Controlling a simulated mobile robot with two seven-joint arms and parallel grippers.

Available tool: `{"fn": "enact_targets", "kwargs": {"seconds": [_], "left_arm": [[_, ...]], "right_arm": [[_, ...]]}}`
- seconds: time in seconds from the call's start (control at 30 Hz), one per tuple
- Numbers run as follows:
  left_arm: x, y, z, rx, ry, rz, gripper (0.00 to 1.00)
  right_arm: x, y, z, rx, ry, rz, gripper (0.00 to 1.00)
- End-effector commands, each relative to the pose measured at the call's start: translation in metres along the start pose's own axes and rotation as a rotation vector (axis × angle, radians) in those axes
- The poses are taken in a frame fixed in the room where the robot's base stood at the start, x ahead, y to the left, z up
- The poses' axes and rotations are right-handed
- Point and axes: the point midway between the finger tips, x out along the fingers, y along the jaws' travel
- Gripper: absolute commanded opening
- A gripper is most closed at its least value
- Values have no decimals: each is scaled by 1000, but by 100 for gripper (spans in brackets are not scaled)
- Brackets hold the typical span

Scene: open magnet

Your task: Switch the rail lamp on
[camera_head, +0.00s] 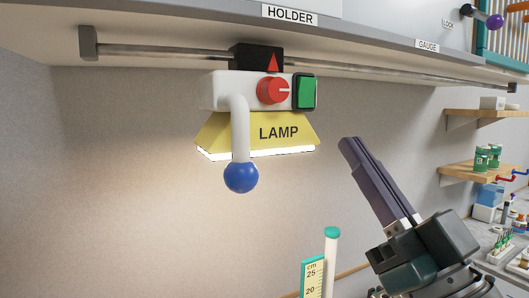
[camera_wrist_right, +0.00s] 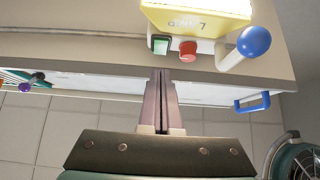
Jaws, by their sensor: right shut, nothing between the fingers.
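The rail lamp (camera_head: 278,133) hangs from a rail under the shelf in the head view, its yellow shade marked LAMP. A bright white strip along its lower edge is lit, and the wall below is bright. Its white housing carries a red knob (camera_head: 272,90) and a green switch (camera_head: 305,92). A white handle with a blue ball (camera_head: 241,177) hangs in front. The right wrist view shows the green switch (camera_wrist_right: 160,45) and red knob (camera_wrist_right: 187,50) too. My right gripper (camera_head: 350,146) is shut and empty, below and right of the lamp, apart from it. My left gripper is out of view.
The metal rail (camera_head: 400,70) runs under the shelf edge labelled HOLDER and GAUGE. A measuring column with a green cap (camera_head: 332,233) stands below the lamp. Wooden shelves (camera_head: 475,170) with jars are on the right wall. The space left of the lamp is clear.

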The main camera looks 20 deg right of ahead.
Motion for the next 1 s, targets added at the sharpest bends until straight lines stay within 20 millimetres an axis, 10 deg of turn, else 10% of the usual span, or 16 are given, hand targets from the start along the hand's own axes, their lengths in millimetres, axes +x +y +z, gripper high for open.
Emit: {"fn": "enact_targets", "kwargs": {"seconds": [0.3,1.0], "left_arm": [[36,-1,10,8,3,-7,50],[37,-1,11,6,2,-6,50]], "right_arm": [[-51,0,11,0,-1,0,0],[-54,-3,18,2,-53,-1,0]]}}
